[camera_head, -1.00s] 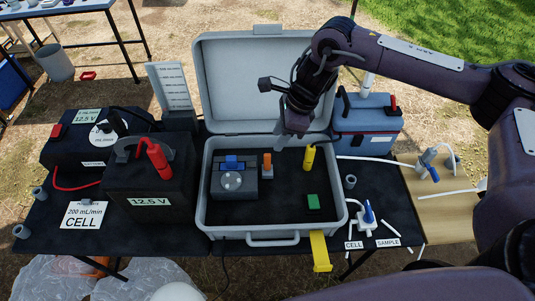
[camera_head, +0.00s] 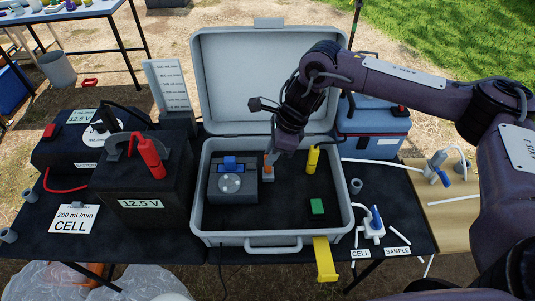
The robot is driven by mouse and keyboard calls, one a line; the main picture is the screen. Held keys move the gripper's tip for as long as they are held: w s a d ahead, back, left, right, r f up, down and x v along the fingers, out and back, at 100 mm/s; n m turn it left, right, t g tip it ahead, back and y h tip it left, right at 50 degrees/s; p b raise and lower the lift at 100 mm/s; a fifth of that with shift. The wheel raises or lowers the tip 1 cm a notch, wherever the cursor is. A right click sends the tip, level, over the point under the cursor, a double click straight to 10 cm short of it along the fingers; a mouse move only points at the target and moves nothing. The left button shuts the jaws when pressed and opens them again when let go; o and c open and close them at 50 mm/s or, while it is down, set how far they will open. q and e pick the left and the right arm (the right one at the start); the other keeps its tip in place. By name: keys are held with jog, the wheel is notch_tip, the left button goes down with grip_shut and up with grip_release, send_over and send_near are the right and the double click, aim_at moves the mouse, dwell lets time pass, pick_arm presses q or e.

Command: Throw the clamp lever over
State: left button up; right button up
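The clamp lever appears to be the upright orange lever (camera_head: 268,171) beside the grey pump block (camera_head: 233,184) with a blue top, inside the open grey case (camera_head: 272,240). My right gripper (camera_head: 271,155) points down at the top of the orange lever and partly covers it. Its fingertips are at or very close to the lever; whether they touch it or grip it I cannot tell. My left gripper is not in view.
The raised lid (camera_head: 235,85) stands behind. Black batteries (camera_head: 143,185) are at left, a blue cooler (camera_head: 373,128) at back right.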

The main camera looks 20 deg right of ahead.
grip_shut()
jog(key=shift+c, duration=1.5)
grip_release()
jog(key=shift+s+a+f+t+b, duration=0.15)
jog(key=shift+s+f+t+b, duration=0.15)
jog(key=shift+s, duration=0.25)
jog(key=shift+s+a+f+t+b, duration=0.15)
jog(key=shift+s+t+b, duration=0.1)
jog(key=shift+s+b, duration=0.3)
jog(key=shift+s+a+f+t+b, duration=0.1)
jog(key=shift+s+f+t+b, duration=0.15)
jog(key=shift+s, duration=0.35)
jog(key=shift+o, duration=0.2)
jog(key=shift+s+a+r, duration=0.1)
jog(key=shift+s+a, duration=0.1)
jog(key=shift+s, duration=0.15)
